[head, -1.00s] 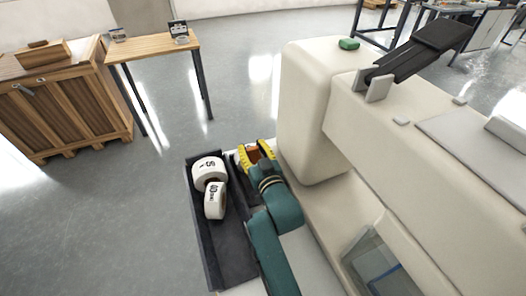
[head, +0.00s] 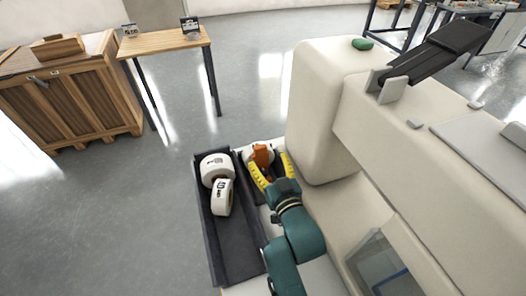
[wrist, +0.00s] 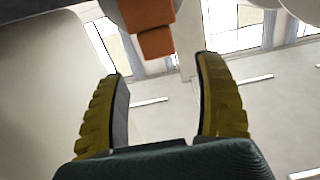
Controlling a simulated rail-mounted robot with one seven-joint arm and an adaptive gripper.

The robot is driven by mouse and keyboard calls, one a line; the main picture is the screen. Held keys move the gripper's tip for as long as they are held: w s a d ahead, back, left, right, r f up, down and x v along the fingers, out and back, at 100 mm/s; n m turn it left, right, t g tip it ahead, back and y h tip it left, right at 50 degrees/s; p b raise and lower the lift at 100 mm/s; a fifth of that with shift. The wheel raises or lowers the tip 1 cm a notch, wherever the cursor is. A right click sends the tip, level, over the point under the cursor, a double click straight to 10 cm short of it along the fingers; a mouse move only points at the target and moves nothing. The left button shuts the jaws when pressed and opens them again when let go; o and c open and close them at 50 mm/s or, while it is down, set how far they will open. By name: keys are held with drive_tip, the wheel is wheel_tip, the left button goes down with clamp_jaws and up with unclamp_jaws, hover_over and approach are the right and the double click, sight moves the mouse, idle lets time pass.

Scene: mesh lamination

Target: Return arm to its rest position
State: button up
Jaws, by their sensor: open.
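My gripper (head: 271,170) is at the end of my green arm, low beside the dark tray. Its two yellow fingers stand wide apart, and both also show in the wrist view (wrist: 160,70), with nothing clamped between them. An orange part (head: 262,156) shows at the fingers in the head view. It also appears as an orange block (wrist: 152,30) at the top of the wrist view, beyond the fingertips. I cannot tell what it belongs to. The wrist view otherwise shows a pale ceiling-like surface with light strips and windows.
A dark tray (head: 238,250) left of my arm holds two white rolls (head: 214,168) (head: 222,197). A large cream machine (head: 325,100) stands close on the right, with a green object (head: 362,43) on top. A wooden table (head: 163,44) and crate (head: 70,95) stand behind; the floor between is clear.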

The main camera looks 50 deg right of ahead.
drive_tip(key=shift+s+a, duration=0.25)
drive_tip(key=shift+s, duration=0.1)
idle(0.3)
